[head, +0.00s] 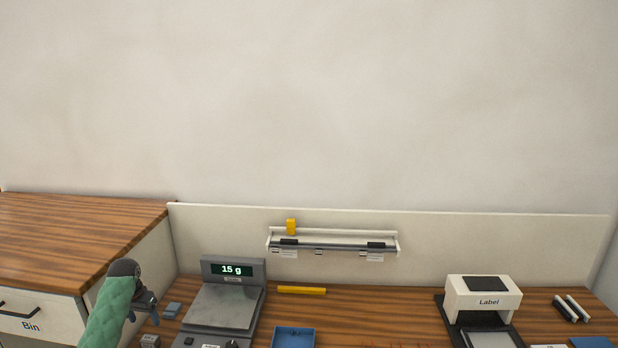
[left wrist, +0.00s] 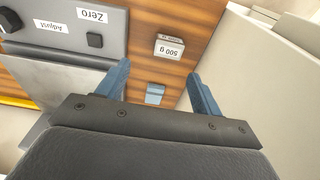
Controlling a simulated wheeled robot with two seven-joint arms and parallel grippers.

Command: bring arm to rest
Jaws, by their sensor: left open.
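My left gripper (head: 144,303) hangs over the left end of the wooden bench, beside the scale. My left arm, in a green sleeve, comes in from the lower left. In the left wrist view the two blue fingers of my left gripper (left wrist: 160,88) stand wide apart with nothing between them. A grey 500 g weight (left wrist: 169,48) and a small blue block (left wrist: 155,94) lie on the wood below the fingers. My right gripper is not in view.
A scale (head: 222,306) reading 15 g stands right of the left gripper. A blue tray (head: 293,337), a yellow bar (head: 301,290) and a label printer (head: 483,298) are farther right. A wall rail (head: 333,246) hangs behind. A bin cabinet (head: 40,318) stands at left.

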